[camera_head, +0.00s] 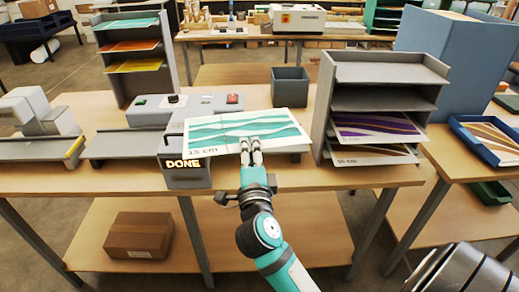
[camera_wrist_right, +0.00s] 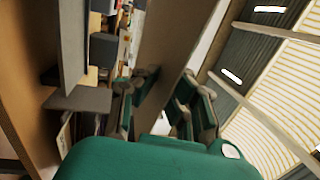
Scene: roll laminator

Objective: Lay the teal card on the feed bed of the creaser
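The teal card (camera_head: 245,125), with wavy bands and a "15 cm" label, lies roughly level over the right side of the grey machine with the lit "DONE" display (camera_head: 184,164). Its left corner overlaps that display box. I cannot tell whether it rests on the machine or is held just above it; it hides the bed beneath. My right gripper (camera_head: 251,151) reaches in from the front, its fingers close together on the card's front edge. In the right wrist view the fingers (camera_wrist_right: 165,85) sit on either side of a thin sheet. My left gripper is not in view.
Another rack (camera_head: 138,55) with teal, orange and yellow cards stands behind left. A grey bin (camera_head: 290,88) is behind. A second machine (camera_head: 40,130) is at far left.

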